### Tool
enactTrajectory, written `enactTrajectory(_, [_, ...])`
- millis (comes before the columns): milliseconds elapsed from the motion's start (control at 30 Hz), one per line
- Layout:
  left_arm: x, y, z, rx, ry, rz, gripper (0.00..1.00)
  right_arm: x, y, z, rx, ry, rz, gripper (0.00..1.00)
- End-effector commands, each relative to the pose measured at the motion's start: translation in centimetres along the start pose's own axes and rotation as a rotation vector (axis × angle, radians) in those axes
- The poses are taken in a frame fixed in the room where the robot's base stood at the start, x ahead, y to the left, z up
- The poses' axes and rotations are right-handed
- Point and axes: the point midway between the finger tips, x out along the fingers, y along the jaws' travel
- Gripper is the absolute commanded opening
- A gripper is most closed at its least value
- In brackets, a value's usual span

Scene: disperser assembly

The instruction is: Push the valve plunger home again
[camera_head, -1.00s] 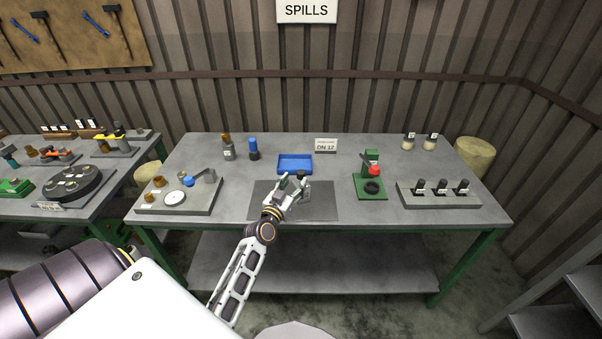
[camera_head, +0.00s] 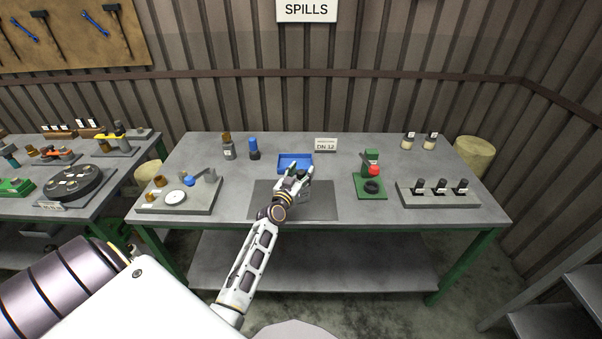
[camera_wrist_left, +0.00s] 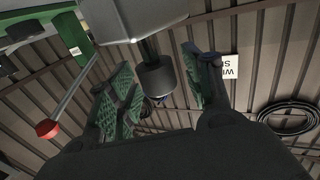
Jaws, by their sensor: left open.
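My left gripper (camera_head: 297,171) is over the dark mat (camera_head: 262,205) at the middle of the bench, with its fingers pointing toward the back. It is open. In the left wrist view, which is turned over, its green-padded fingers (camera_wrist_left: 165,92) stand apart on either side of a dark round cap (camera_wrist_left: 156,77). The cap is joined by a grey neck to a grey block (camera_wrist_left: 135,16). I cannot tell whether either finger touches the cap, nor whether it is the valve plunger. In the head view the gripper largely hides this part. My right gripper is not in view.
A blue tray (camera_head: 294,157) lies just behind the gripper. A green press with a red knob (camera_head: 373,170) stands to the right, then a grey rack (camera_head: 440,199) with black-topped parts. A grey fixture plate (camera_head: 200,205) is at left. Bottles stand along the back.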

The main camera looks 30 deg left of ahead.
Motion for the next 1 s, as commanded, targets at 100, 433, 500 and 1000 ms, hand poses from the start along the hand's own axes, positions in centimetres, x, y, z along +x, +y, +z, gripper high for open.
enactTrajectory(100, [0.12, -0.02, -0.01, 0.000, 0.000, 0.000, 0.51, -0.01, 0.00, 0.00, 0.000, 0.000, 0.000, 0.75])
enactTrajectory(433, [0.10, -0.01, 0.00, 0.000, 0.000, 0.000, 0.36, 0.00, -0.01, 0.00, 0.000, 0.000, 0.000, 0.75])
enactTrajectory(500, [0.10, -0.01, 0.00, 0.000, 0.000, 0.000, 0.27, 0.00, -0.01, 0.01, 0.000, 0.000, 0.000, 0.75])
enactTrajectory(1000, [0.09, -0.02, 0.18, 0.001, 0.000, 0.000, 0.00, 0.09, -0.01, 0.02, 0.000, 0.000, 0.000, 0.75])
